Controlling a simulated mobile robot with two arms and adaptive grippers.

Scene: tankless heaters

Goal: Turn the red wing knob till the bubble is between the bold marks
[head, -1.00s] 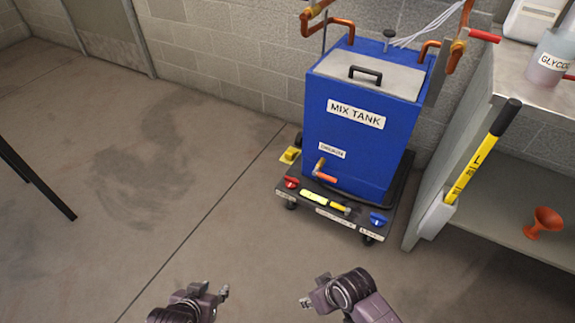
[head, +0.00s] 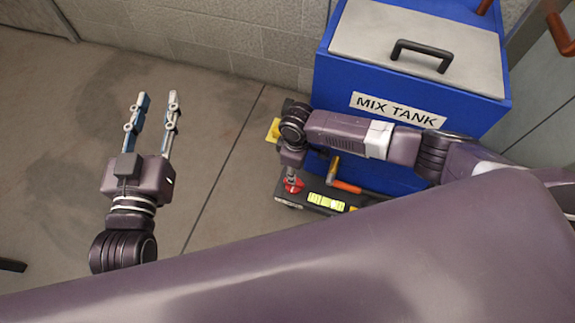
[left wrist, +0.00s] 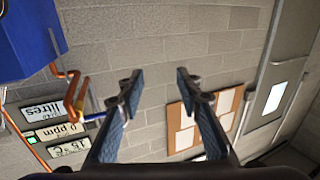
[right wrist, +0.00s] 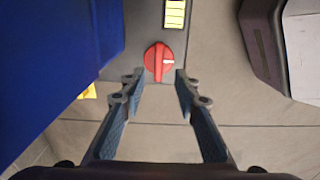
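The red wing knob (head: 293,185) sits at the near left corner of the tank cart's dark base, partly hidden by my right gripper. The yellow-green level vial (head: 326,201) lies beside the knob and shows cut off in the right wrist view (right wrist: 175,12). I cannot make out its bubble. My left gripper (head: 156,98) is open and empty, off to the left.
The blue mix tank (head: 335,80) stands close behind the knob. An orange-handled valve (head: 345,186) sticks out low on the tank near my right gripper. A yellow block (head: 273,130) is at the cart's left.

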